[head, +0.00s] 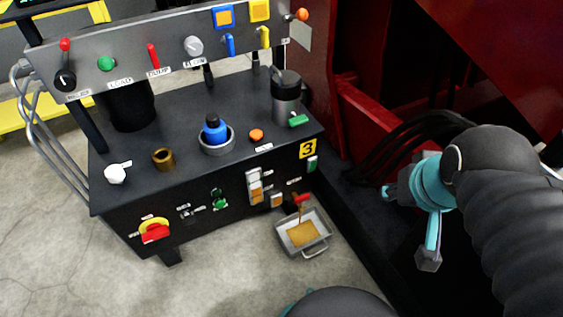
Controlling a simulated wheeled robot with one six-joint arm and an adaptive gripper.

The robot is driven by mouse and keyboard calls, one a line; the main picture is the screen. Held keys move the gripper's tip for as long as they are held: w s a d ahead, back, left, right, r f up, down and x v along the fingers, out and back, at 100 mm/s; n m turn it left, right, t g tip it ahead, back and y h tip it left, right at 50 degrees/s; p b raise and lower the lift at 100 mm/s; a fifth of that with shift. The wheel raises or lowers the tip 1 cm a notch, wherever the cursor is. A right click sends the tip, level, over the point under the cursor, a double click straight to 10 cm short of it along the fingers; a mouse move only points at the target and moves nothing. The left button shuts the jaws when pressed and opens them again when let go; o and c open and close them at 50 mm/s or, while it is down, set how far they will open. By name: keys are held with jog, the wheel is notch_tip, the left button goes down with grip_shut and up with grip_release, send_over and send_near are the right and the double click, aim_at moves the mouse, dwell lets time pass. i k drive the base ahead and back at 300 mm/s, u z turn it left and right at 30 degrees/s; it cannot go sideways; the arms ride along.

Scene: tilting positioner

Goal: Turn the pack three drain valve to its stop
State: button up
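A small red valve handle (302,198) shows low at the right front of the black bench, below the yellow "3" plate (307,148). It appears to be the pack three drain valve. A thin amber streak hangs beneath it, over a metal drain pan (317,246) with amber liquid in it. The handle's exact angle is too small to tell. My gripper (408,226) is at the right, well apart from the valve. Its teal fingers are spread, with nothing seen between them.
The bench (253,110) carries a blue-capped part (215,130), a grey canister (286,97) and several knobs and levers. A red frame (375,120) and black hoses (395,145) stand behind my gripper.

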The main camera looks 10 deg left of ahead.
aim_at(300, 199)
jog(key=u, duration=0.8)
jog(key=k, duration=1.2)
jog(key=z, duration=0.8)
